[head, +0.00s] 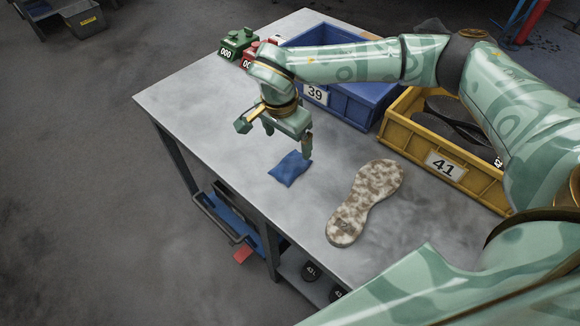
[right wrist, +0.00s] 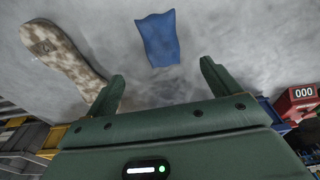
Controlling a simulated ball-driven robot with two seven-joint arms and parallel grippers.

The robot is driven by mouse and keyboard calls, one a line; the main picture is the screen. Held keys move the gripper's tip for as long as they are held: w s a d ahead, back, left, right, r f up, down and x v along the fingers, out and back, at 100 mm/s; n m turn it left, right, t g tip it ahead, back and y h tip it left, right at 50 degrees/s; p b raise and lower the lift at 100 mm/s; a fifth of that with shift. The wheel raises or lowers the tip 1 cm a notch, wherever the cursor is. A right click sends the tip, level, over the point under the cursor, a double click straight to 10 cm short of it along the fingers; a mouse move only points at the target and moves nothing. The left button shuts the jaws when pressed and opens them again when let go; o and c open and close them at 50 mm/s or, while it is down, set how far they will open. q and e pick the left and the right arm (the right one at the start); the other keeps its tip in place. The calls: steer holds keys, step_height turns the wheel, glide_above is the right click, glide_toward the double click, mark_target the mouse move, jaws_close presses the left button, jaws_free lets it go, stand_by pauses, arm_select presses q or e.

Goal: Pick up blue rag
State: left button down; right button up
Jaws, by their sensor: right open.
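The blue rag (head: 290,168) lies flat on the grey metal table (head: 190,105), left of a shoe sole. It also shows in the right wrist view (right wrist: 158,38), ahead of the fingers and between their lines. My right gripper (head: 278,143) is open and empty, above the table just behind the rag. In the right wrist view its two fingers (right wrist: 160,85) stand wide apart and do not touch the rag. My left gripper is not in view.
A mottled brown shoe sole (head: 366,200) lies right of the rag. A blue crate (head: 350,98) marked 39 and a yellow crate (head: 405,132) marked 41 stand behind. Green (head: 235,42) and red (head: 252,56) counters stand at the far edge. The table's left part is clear.

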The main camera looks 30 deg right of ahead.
glide_above(291, 163)
steer(key=f, duration=0.2)
steer(key=a+f+b, duration=0.1)
steer(key=f, duration=0.1)
steer(key=shift+s+f, duration=0.2)
steer(key=f, duration=0.1)
steer(key=f+b, duration=0.1)
steer(key=f, duration=0.1)
steer(key=d+f+b, duration=0.1)
steer(key=f, duration=0.1)
steer(key=shift+w+f, duration=0.25)
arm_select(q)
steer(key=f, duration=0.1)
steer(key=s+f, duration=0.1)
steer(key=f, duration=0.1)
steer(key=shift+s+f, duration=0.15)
arm_select(e)
steer(key=shift+r, duration=0.15)
steer(key=c, duration=1.1)
